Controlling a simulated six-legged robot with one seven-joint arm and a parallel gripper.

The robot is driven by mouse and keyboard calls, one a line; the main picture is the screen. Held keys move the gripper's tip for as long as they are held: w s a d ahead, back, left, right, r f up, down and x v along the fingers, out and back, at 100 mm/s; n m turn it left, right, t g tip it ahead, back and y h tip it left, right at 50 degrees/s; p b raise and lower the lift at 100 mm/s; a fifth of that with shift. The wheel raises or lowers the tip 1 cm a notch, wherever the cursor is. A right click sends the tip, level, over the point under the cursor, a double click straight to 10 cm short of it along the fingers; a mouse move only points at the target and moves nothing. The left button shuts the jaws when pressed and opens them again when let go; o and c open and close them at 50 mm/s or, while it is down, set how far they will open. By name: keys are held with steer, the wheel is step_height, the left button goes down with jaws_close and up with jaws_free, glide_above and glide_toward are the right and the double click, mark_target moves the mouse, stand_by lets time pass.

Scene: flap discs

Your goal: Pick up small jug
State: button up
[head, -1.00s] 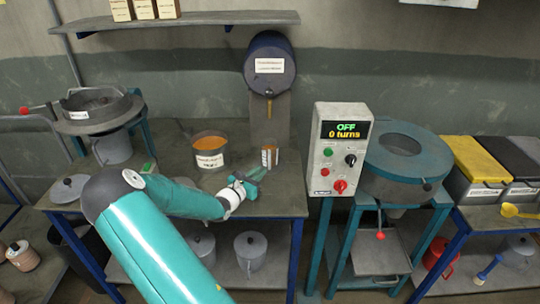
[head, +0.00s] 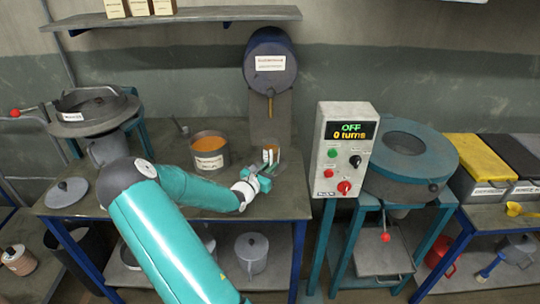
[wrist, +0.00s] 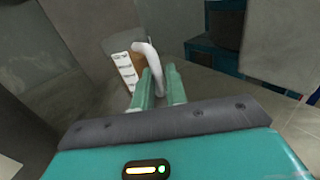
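The small jug (head: 271,154) stands on the bench below the wall-mounted drum. It is small and metallic, with a white marked scale. In the wrist view its scale (wrist: 125,72) and its pale curved handle (wrist: 152,62) show just beyond my fingers. My gripper (head: 262,178) is in front of the jug at bench height. In the wrist view my gripper's fingers (wrist: 159,88) stand on either side of the lower handle, with little gap. I cannot tell whether they touch it. My fingers partly hide the jug in the head view.
A labelled bucket of orange material (head: 210,155) stands left of the jug. The drum (head: 270,62) with its spout hangs above. A control box (head: 345,150) reading OFF, 0 turns stands to the right. The bench top (head: 290,205) is clear near its right front edge.

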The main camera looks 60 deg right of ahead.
steer(key=shift+w+d+f, duration=0.15)
steer(key=shift+d, duration=0.3)
steer(key=shift+s, duration=0.2)
steer(key=shift+w, duration=0.1)
jaws_close()
steer(key=shift+r, duration=0.25)
